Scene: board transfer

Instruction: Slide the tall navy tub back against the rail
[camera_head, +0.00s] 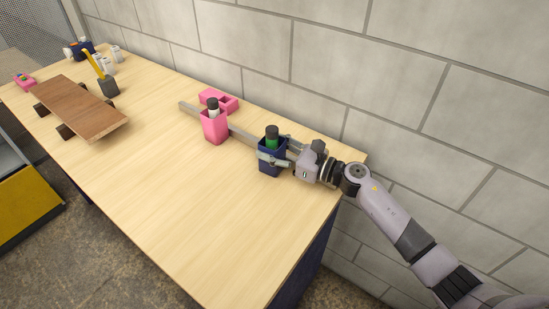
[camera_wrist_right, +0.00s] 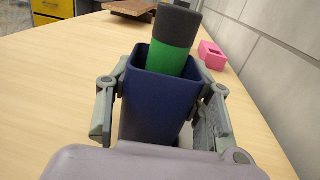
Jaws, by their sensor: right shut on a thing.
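The tall navy tub (camera_head: 270,166) stands upright on the wooden table near its right end, with a green bottle with a dark cap (camera_head: 272,137) inside. The grey rail (camera_head: 245,136) runs along the back of the table; part of it is hidden behind the tubs and gripper. My right gripper (camera_head: 274,156) is shut on the navy tub, one finger on each side. In the right wrist view the navy tub (camera_wrist_right: 160,95) sits between the fingers, with the green bottle (camera_wrist_right: 172,45) leaning in it. My left gripper is not in view.
A pink tub (camera_head: 215,127) with a dark-capped bottle stands left of the navy tub by the rail. A low pink box (camera_head: 218,101) lies behind the rail. A brown board (camera_head: 80,110) rests on blocks farther left. The table's front middle is clear; a block wall stands behind.

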